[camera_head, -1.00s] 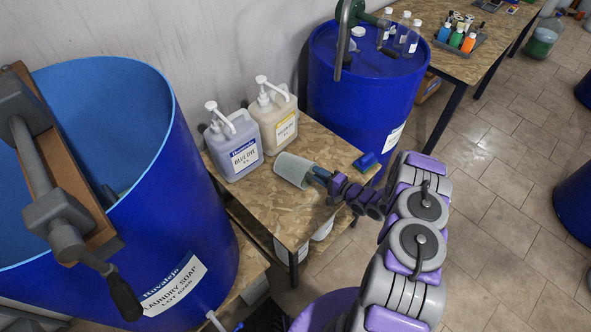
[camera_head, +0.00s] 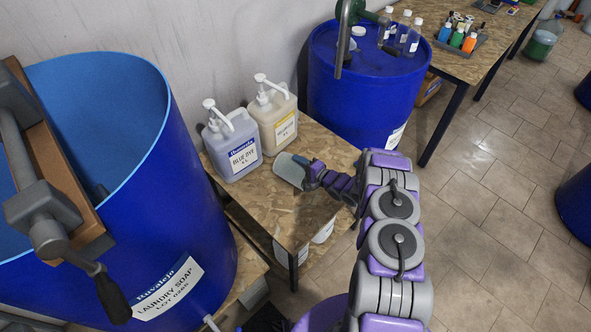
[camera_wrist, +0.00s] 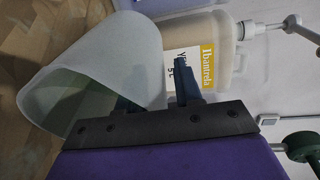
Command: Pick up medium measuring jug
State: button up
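A pale, translucent measuring jug (camera_head: 290,171) is at the left end of my gripper (camera_head: 316,171), over the wooden table and just in front of the dye bottles. In the wrist view the jug (camera_wrist: 95,65) appears tilted, its wide open mouth toward the lower left. My gripper (camera_wrist: 160,95) has its two dark fingers apart; one overlaps the jug's right wall and the other stands just right of it. I cannot tell whether they grip the wall or a handle, or whether the jug rests on the table.
A white pump bottle of blue dye (camera_head: 231,145) and a beige pump bottle (camera_head: 273,117) stand behind the jug. A large blue drum (camera_head: 200,215) is at the left, another (camera_head: 365,90) behind right. The wooden table (camera_head: 325,145) has bare room around the jug.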

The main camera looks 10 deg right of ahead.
grip_shut()
dwell(0.8)
